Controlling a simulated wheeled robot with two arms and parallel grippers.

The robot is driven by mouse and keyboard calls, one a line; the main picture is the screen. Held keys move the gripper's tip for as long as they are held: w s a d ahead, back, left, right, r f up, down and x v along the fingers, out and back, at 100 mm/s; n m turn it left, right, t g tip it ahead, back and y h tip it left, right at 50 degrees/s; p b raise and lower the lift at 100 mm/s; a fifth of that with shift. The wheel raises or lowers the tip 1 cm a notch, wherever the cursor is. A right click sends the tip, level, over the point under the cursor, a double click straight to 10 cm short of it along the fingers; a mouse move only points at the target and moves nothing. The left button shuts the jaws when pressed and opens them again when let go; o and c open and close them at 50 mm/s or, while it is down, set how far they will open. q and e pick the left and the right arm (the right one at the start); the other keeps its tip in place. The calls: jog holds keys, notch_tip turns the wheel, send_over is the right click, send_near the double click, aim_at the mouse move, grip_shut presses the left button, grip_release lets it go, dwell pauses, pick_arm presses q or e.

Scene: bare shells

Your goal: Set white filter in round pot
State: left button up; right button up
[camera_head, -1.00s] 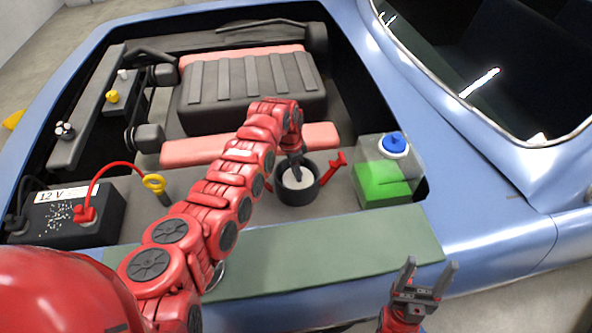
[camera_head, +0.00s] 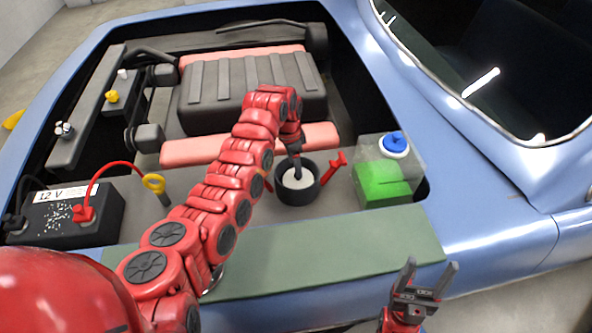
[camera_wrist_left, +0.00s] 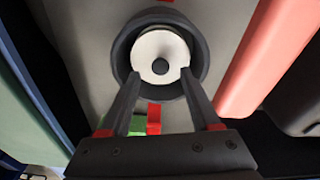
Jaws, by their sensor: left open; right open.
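The round pot (camera_head: 297,194) is dark grey and stands upright in the engine bay. The white filter (camera_head: 298,179) lies inside it as a pale disc. In the left wrist view the filter (camera_wrist_left: 158,47) sits within the pot's rim (camera_wrist_left: 119,52) and has a dark round spot at its middle. My left gripper (camera_head: 297,163) is over the pot, pointing down. In the wrist view its fingers (camera_wrist_left: 160,76) are spread apart near the filter's edge, with nothing held between them. My right gripper (camera_head: 430,277) is open and empty, in front of the car's edge at lower right.
A red clamp-like part (camera_head: 334,166) is beside the pot. A clear tank with green fluid (camera_head: 381,184) and a blue cap (camera_head: 395,140) stands to its right. A battery (camera_head: 68,215) and yellow dipstick ring (camera_head: 154,183) are on the left. The green front ledge (camera_head: 330,250) is mostly clear.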

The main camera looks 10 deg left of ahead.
pick_arm(q)
notch_tip(320, 180, up, 8)
jog(key=b, duration=0.1)
jog(key=shift+s+a+r, duration=0.2)
jog(key=shift+s+a, duration=0.05)
jog(key=shift+a, duration=0.15)
jog(key=shift+r, duration=0.1)
dwell(0.4)
